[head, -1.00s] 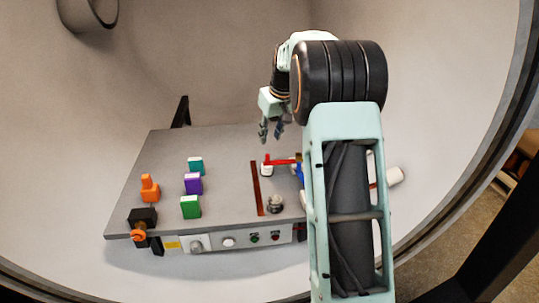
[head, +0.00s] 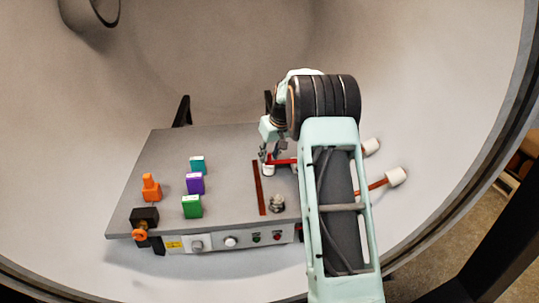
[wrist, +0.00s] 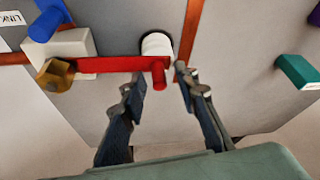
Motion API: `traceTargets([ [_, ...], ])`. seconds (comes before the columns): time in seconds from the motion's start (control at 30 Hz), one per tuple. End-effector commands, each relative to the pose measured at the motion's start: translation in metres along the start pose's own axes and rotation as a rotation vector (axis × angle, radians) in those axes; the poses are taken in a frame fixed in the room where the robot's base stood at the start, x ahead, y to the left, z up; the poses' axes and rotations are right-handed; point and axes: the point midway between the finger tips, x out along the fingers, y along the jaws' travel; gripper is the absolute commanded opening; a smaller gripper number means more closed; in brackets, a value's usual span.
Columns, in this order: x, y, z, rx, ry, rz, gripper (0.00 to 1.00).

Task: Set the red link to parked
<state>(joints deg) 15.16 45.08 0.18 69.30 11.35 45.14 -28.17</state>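The red link (wrist: 115,64) is a flat red bar with an upright red knob (wrist: 159,76) at its right end. In the wrist view its left end meets a brass hex piece (wrist: 55,76) beside a white block (wrist: 68,44). Its knob end lies by a white round post (wrist: 156,44). My gripper (wrist: 159,72) is open, with one finger on each side of the knob; I cannot tell whether either touches it. In the head view the red link (head: 283,161) is partly hidden by my arm, and my gripper (head: 271,153) is at its left end.
A blue knob (wrist: 46,20) is near the white block. On the panel (head: 225,150), a brown strip (head: 259,188) lies left of the link. Teal (head: 197,164), purple (head: 195,183), green (head: 192,207) and orange (head: 151,188) pieces stand further left. The curved furnace wall surrounds the panel.

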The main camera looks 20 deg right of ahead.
Motion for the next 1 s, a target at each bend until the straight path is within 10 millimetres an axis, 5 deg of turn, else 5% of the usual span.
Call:
traceTargets([
  [0.2,0.0001,0.0001,-0.0003,0.000,0.001,0.001,0.28],
  [0.47,-0.0001,0.0001,-0.0002,-0.001,0.000,0.000,0.01],
  [1.0,0.0005,-0.0046,-0.0061,0.003,0.001,0.003,0.00],
])
